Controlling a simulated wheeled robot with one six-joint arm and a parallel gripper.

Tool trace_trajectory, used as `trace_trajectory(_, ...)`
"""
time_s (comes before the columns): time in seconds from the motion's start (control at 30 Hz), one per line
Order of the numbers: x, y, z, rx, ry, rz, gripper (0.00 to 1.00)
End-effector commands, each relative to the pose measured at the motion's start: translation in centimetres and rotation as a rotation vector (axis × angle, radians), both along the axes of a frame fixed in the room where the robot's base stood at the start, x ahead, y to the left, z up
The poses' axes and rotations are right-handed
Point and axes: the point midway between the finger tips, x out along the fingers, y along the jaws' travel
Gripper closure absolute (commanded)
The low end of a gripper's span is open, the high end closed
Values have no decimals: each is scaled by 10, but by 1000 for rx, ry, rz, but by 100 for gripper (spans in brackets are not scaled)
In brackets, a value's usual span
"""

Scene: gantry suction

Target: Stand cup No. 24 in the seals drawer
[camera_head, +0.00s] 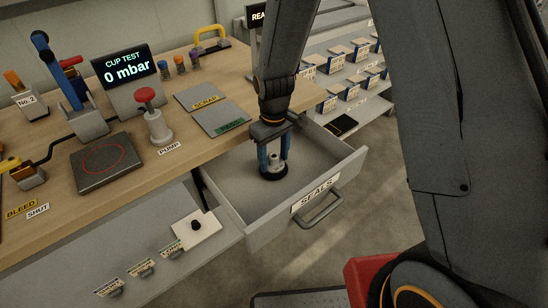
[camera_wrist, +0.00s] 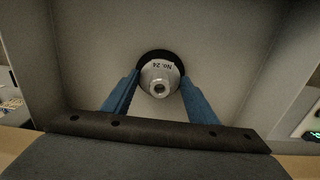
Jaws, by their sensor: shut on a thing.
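The seals drawer (camera_head: 265,230) is pulled open below the workbench, with a SEALS label on its front. Cup No. 24 (camera_head: 272,172) is inside the drawer, upright, with its dark lip down at or close to the drawer floor. I cannot tell whether it touches the floor. My gripper (camera_head: 273,152) points down into the drawer and is shut on the cup, one blue finger on each side. In the wrist view the cup (camera_wrist: 161,77) shows from above, its "No. 24" marking readable, between the fingers.
The drawer floor around the cup looks bare. The workbench (camera_head: 80,205) holds a test plate (camera_head: 106,162), a pump button (camera_head: 153,122), SCRAP and green-labelled plates (camera_head: 222,118), and a display reading 0 mbar (camera_head: 133,80). Shelves with bins (camera_head: 350,75) stand at the back right.

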Motion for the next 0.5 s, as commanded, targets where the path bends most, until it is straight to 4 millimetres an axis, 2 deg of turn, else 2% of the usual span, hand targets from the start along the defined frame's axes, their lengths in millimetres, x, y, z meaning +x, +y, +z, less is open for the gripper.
trace_trajectory(0.4, 0, 0, -7, 0, 0, 0, 72)
trace_trajectory(0.43, 0, 0, -7, 0, 0, 0, 44)
trace_trajectory(0.5, 0, 0, -7, 0, 0, 0, 32)
